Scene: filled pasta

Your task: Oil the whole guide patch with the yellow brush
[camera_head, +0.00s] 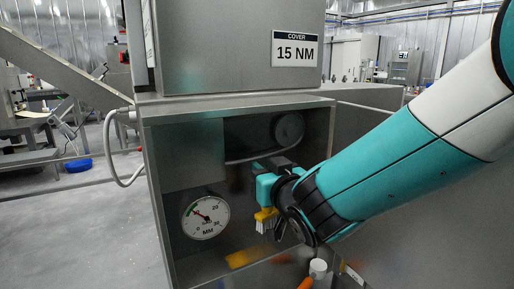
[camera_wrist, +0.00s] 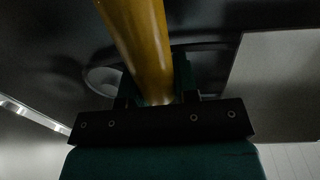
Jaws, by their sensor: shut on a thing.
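My gripper (camera_head: 268,188) is inside the open grey housing, shut on the yellow brush (camera_head: 265,214). The brush's yellow head and pale bristles hang down below the jaws. In the wrist view the brush's yellow handle (camera_wrist: 140,45) rises from between the jaws (camera_wrist: 158,98). A yellow-orange area (camera_head: 243,257) shows low in the housing, below and left of the bristles. I cannot tell whether it is the guide patch or a reflection. The bristles appear apart from it. I cannot make out the guide patch for sure.
A round gauge (camera_head: 206,217) marked MM is on the housing's inside left. A dark roller (camera_head: 289,130) with a belt is at the back. A white-topped item (camera_head: 318,267) stands at the front edge. A raised cover (camera_head: 235,45) labelled 15 NM is above. The housing walls are close around my gripper.

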